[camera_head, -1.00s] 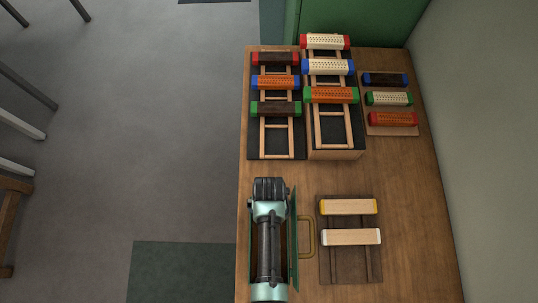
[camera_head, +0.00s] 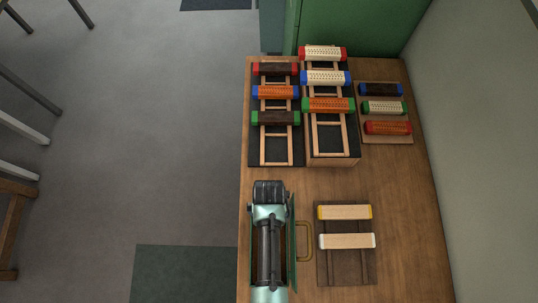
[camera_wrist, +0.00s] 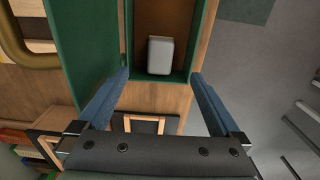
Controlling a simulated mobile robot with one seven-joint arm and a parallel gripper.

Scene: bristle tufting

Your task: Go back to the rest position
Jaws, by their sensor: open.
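My gripper (camera_wrist: 160,73) is open in the wrist view, its two blue fingers spread apart with nothing between the tips. Beyond them is an open green-lined box (camera_wrist: 194,45) holding a pale grey block (camera_wrist: 160,55). The block is clear of the fingers. In the head view my arm covers most of that box at the table's lower left; its green side (camera_head: 293,250) shows to the right of my arm. My fingertips are hidden in the head view.
Two dark racks (camera_head: 276,150) (camera_head: 330,152) hold coloured rollers at the back of the wooden table (camera_head: 400,200). A small tray (camera_head: 372,102) with three rollers stands right of them. A brown board (camera_head: 346,268) carries two pale bars, beside a brass handle (camera_head: 305,241). Open floor (camera_head: 190,150) lies left.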

